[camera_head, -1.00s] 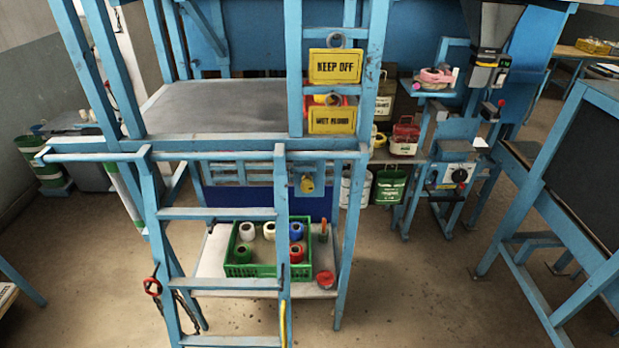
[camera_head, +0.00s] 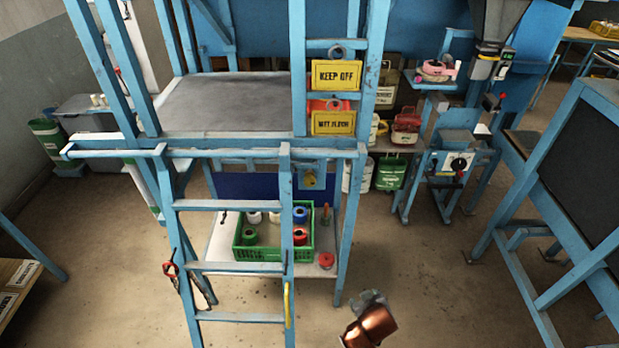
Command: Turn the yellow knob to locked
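The yellow knob (camera_head: 311,180) sits on a small blue plate under the right end of the blue frame's platform, just right of the ladder's upright. It is small in the view, and I cannot read its position or any marking. My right gripper (camera_head: 371,299) shows as a grey blurred shape at the end of a copper-coloured arm link at the bottom, right of centre. It is well below and to the right of the knob, apart from it. Its fingers are too unclear to tell open from shut. My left gripper is not in view.
A blue ladder (camera_head: 228,265) with a yellow handle (camera_head: 288,304) stands in front of the frame. A green crate (camera_head: 272,257) of several spools is on the low shelf, beside a red round item (camera_head: 326,260). Yellow signs (camera_head: 335,75) hang above. Floor to the right is clear.

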